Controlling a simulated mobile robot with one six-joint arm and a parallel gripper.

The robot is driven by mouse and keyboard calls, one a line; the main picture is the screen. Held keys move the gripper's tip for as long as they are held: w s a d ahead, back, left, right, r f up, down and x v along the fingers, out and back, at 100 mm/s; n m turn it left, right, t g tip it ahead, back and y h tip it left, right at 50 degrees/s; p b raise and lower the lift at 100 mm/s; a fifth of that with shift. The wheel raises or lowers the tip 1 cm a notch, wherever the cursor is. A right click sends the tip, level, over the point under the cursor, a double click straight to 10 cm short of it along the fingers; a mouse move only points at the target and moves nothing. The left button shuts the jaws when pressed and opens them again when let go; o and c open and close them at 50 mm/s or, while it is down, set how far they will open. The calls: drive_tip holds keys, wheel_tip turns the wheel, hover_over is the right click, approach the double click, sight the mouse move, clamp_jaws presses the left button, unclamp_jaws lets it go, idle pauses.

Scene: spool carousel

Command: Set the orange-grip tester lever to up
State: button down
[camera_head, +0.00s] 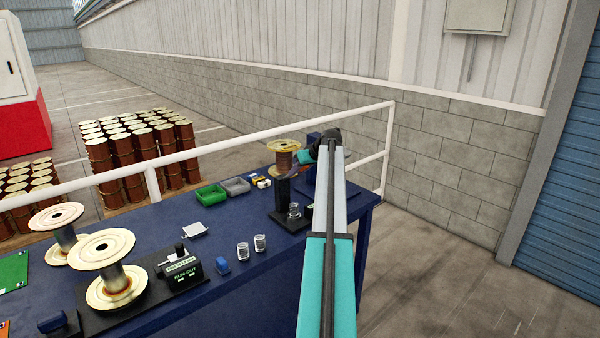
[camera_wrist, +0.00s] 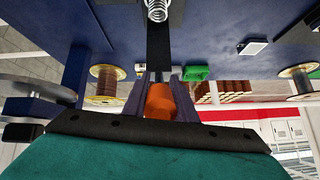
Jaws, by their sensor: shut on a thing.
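The tester (camera_head: 283,192) is a dark upright post on a black base at the right part of the blue bench, with a coil spring (camera_head: 294,210) in front of it. The spring also shows at the top of the wrist view (camera_wrist: 157,9). My gripper (camera_wrist: 159,84) is shut on the orange grip (camera_wrist: 160,104) of the lever, one dark finger on each side. In the head view my arm and wrist cover the lever, so its angle cannot be told there.
A copper-wound spool (camera_head: 284,148) stands behind the tester. Green (camera_head: 211,196) and grey (camera_head: 236,186) bins lie left of it. Two loose springs (camera_head: 243,252) and a blue block (camera_head: 222,265) sit nearer. A white rail (camera_head: 250,150) runs behind the blue bench (camera_head: 262,285).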

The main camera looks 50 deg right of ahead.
drive_tip(key=shift+w+r, duration=0.2)
drive_tip(key=c, duration=1.5)
unclamp_jaws()
drive_tip(key=shift+w, duration=0.1)
drive_tip(key=shift+o, duration=0.2)
drive_tip(key=shift+f, duration=0.1)
drive_tip(key=shift+s, duration=0.2)
drive_tip(key=shift+b+v, duration=0.45)
drive_tip(key=shift+v, duration=0.45)
drive_tip(key=b+v, duration=0.4)
drive_tip(key=v, duration=0.8)
